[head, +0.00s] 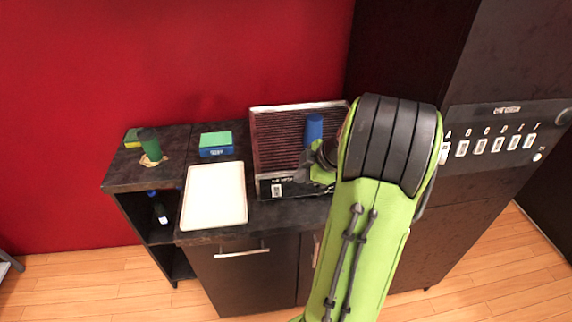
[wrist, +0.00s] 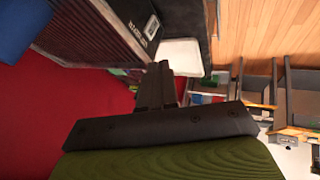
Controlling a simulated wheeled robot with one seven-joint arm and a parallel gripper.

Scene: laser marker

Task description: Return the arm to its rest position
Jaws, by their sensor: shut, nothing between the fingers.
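My green and black arm (head: 370,230) reaches up from the bottom right in the head view, with its elbow bent in front of the dark cabinet. My gripper (head: 308,170) is near the right part of the laser marker's slatted bed, partly hidden by the arm. In the wrist view my gripper (wrist: 160,72) is shut with its dark fingers together and nothing between them. A blue cup (head: 314,128) stands on the slatted bed (head: 270,140), just behind the gripper. The blue thing at the top left of the wrist view (wrist: 18,30) is probably the same cup.
A white tray (head: 214,222) lies on the counter left of the marker. A green and blue box (head: 216,143) stands behind it. A green cup (head: 150,146) stands farther left. The tall dark cabinet with lettered buttons (head: 497,143) rises close on the right of my arm.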

